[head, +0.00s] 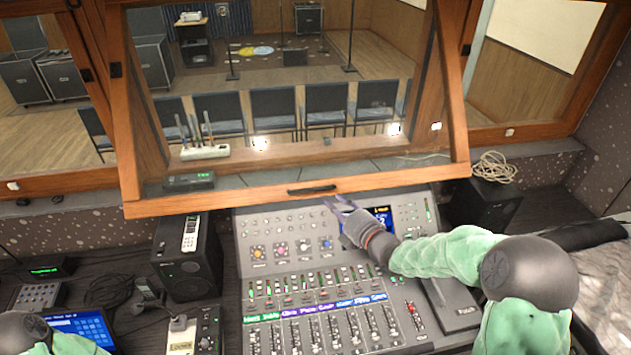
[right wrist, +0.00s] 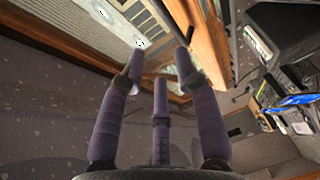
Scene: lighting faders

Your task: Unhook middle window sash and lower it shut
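The middle window sash (head: 240,197) is a wooden frame tilted out from the wall, its bottom rail over the back of the mixing console. A black handle (head: 312,189) sits on that rail. Small black fittings show on the left side (head: 115,70) and right side of the frame. I cannot make out a hook. My right gripper (head: 340,204) is just below and right of the handle, apparently apart from it. In the right wrist view its fingers (right wrist: 160,62) are spread and empty, with a wooden rail (right wrist: 205,35) beyond them. My left gripper is out of view.
The mixing console (head: 320,290) lies below the sash. A black speaker (head: 188,265) stands left of it, and another dark box (head: 485,203) with coiled cable (head: 494,168) stands to the right.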

